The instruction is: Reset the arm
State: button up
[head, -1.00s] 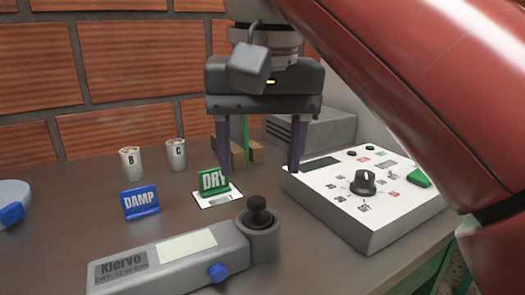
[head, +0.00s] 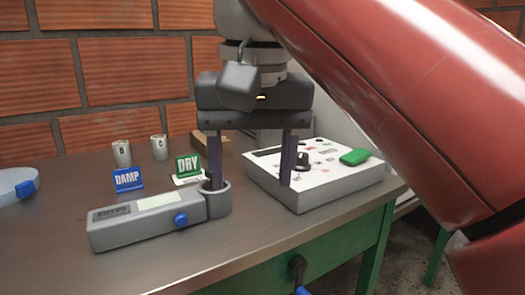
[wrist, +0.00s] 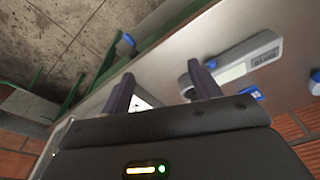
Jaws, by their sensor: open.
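My gripper (head: 250,178) is open in the head view, with its two dark purple fingers pointing down and wide apart. I see nothing between them. The left finger overlaps the round cup of the grey meter (head: 115,234); I cannot tell whether they touch. The right finger is in front of the white control box (head: 335,187). My red arm comes in from the upper right. In the wrist view my gripper (wrist: 163,88) also shows its fingers spread, over the table edge, with the grey meter (wrist: 255,58) beyond the right finger.
A green DRY sign (head: 188,166) and a blue DAMP sign (head: 127,180) stand behind the meter. Two small cups, one cup (head: 121,153) at left, stand near the brick wall (head: 140,95). The table's front strip (head: 200,262) is bare. A crank handle (head: 297,268) juts below its edge.

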jog(key=s+d+f+t, duration=0.1)
jog(key=d+f, duration=0.4)
jog(key=f, duration=0.5)
jog(key=d+f+m+t, duration=0.1)
jog(key=d+f, duration=0.5)
jog(key=f, duration=0.4)
jog(key=s+d+f+t, duration=0.1)
jog(key=d+f, duration=0.4)
jog(key=f, duration=0.5)
jog(key=shift+s+d+m+t, duration=0.25)
jog(key=shift+s+m+t, duration=0.05)
jog(key=shift+s+t, duration=0.1)
